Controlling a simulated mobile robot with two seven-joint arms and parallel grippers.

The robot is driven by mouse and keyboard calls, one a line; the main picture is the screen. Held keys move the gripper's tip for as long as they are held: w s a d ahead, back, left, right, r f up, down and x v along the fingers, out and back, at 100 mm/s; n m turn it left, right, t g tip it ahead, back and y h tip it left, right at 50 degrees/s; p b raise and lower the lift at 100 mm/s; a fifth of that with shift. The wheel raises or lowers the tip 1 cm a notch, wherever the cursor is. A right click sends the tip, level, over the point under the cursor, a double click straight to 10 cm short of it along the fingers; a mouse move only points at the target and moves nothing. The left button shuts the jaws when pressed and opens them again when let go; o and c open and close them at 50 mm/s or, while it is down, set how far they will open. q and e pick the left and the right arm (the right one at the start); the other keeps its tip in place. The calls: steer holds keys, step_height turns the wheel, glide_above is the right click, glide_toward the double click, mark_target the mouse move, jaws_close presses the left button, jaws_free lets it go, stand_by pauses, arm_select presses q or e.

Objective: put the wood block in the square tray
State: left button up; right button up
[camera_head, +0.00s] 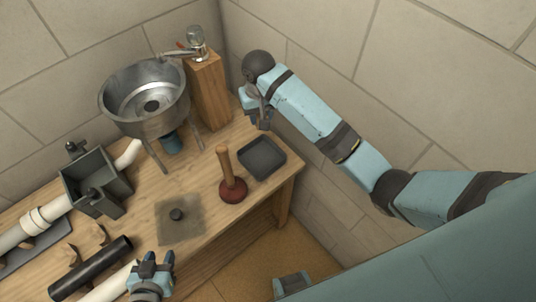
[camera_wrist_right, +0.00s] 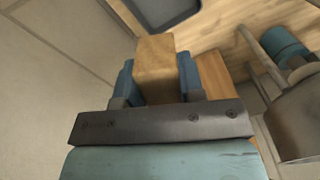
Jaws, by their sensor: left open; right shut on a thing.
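The wood block (camera_wrist_right: 157,66) is held between the two blue fingers of my right gripper (camera_wrist_right: 158,80) in the right wrist view. In the head view my right gripper (camera_head: 257,110) is near the back corner, just behind the square tray as pictured; I cannot make out the block there. The dark square tray (camera_head: 262,157) lies on the bench near its right end and looks empty. A dark tray edge (camera_wrist_right: 163,10) also shows at the top of the right wrist view. My left gripper (camera_head: 156,262) is open and empty at the bench's front edge.
A plunger (camera_head: 232,188) stands just left of the tray. A wooden post (camera_head: 208,92) with a tap and a steel basin (camera_head: 146,98) stand behind. Pipes and a grey vise-like box (camera_head: 95,182) fill the bench's left. Walls are close behind my right gripper.

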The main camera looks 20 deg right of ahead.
mark_target(262, 159)
step_height(262, 159, down, 20)
steer(key=shift+a+r, duration=0.1)
stand_by(0.4)
steer(key=shift+f, duration=0.2)
steer(key=o, duration=0.9)
